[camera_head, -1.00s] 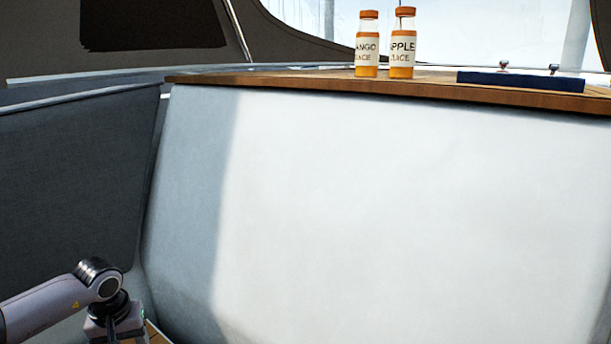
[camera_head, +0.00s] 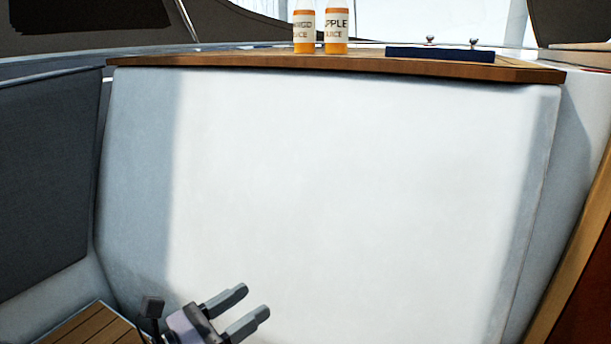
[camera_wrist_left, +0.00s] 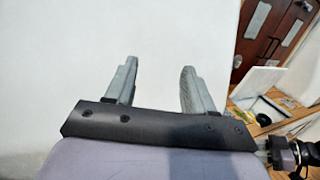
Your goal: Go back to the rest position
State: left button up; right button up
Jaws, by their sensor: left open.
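My left gripper (camera_head: 240,308) is at the bottom of the head view, low in front of the white panel (camera_head: 330,180). Its two grey fingers are apart, with nothing between them. In the left wrist view the open fingers (camera_wrist_left: 158,82) show against the plain white surface.
A wooden counter (camera_head: 230,59) tops the white panel. On it stand a mango juice bottle (camera_head: 303,32), an apple juice bottle (camera_head: 336,32) and a dark blue flat item (camera_head: 440,54). A dark grey cushion (camera_head: 45,180) is at left. Wooden slats (camera_head: 95,325) lie at lower left.

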pick_arm(q)
jog(key=s+a+f+n+t+y, duration=0.15)
jog(key=a+n+y, duration=0.3)
jog(key=n, duration=0.55)
jog(key=s+a+f+n+y, duration=0.25)
jog(key=a+n+y, duration=0.2)
jog(key=n, duration=0.65)
jog(key=s+a+f+n+y, duration=0.1)
jog(key=a+f+n+y, duration=0.2)
jog(key=n+y, duration=0.5)
jog(key=s+f+n+g+h, duration=0.2)
jog(key=s+f+n+g, duration=0.4)
jog(key=s, duration=0.4)
jog(key=s+f+n+g+h, duration=0.1)
jog(key=s+f+n+g, duration=0.35)
jog(key=s+n, duration=0.5)
jog(key=w+d+f+m+t+h, duration=0.1)
jog(key=w+d+f+t+h, duration=0.1)
jog(key=w+f+t, duration=0.3)
jog(key=shift+w+f+t+p, duration=0.4)
jog(key=shift+f+t, duration=0.3)
jog(key=shift+f, duration=0.6)
jog(key=shift+d+m, duration=0.1)
jog(key=shift+m, duration=0.15)
